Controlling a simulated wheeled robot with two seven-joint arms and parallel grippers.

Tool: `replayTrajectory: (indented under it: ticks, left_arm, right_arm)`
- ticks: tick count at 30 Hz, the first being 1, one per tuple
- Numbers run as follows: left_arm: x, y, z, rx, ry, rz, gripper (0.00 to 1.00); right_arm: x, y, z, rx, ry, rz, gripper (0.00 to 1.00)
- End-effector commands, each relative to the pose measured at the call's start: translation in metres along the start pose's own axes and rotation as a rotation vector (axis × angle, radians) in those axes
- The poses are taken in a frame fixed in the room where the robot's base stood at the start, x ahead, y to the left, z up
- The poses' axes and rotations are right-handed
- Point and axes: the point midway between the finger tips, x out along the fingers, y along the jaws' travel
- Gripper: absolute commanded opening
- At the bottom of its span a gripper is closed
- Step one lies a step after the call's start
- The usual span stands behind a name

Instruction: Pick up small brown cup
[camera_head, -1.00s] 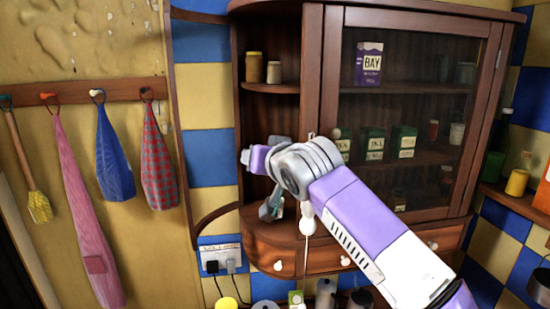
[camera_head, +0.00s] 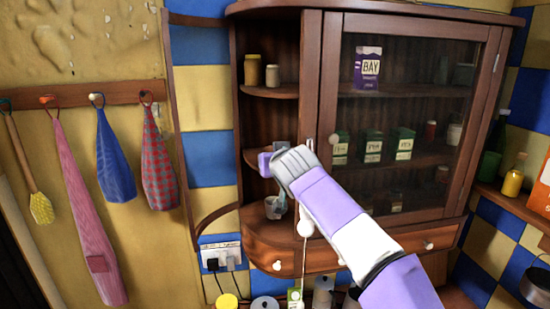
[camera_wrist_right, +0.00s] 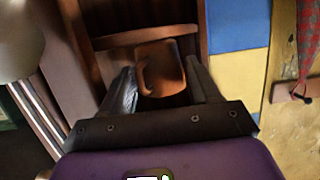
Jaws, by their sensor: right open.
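The small brown cup (camera_wrist_right: 168,72) shows in the right wrist view, its handle toward the left of that picture. It sits in the wooden corner cabinet, in front of a shelf board. My right gripper (camera_wrist_right: 160,68) is open, with one dark finger on each side of the cup. I cannot tell whether either finger touches it. In the head view my right arm reaches up to the cabinet's open left shelves; its wrist hides the fingers and the brown cup. My left gripper is not in view.
Two jars (camera_head: 253,69) stand on the upper shelf. The glass cabinet door (camera_head: 410,110) is shut beside my arm.

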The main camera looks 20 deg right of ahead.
Motion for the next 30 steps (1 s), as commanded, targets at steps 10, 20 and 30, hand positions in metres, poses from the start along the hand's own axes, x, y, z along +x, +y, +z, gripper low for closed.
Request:
replayTrajectory:
  ticks: [10,20,30]
  left_arm:
    - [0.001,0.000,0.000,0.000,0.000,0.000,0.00]
    - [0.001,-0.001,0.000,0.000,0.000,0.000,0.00]
    - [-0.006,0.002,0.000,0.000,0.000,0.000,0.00]
  right_arm:
    - [0.000,0.000,0.000,0.001,0.000,0.000,0.31]
    - [-0.001,0.000,-0.001,0.001,0.002,0.000,0.23]
    - [-0.014,0.000,-0.030,0.002,0.003,0.002,0.23]
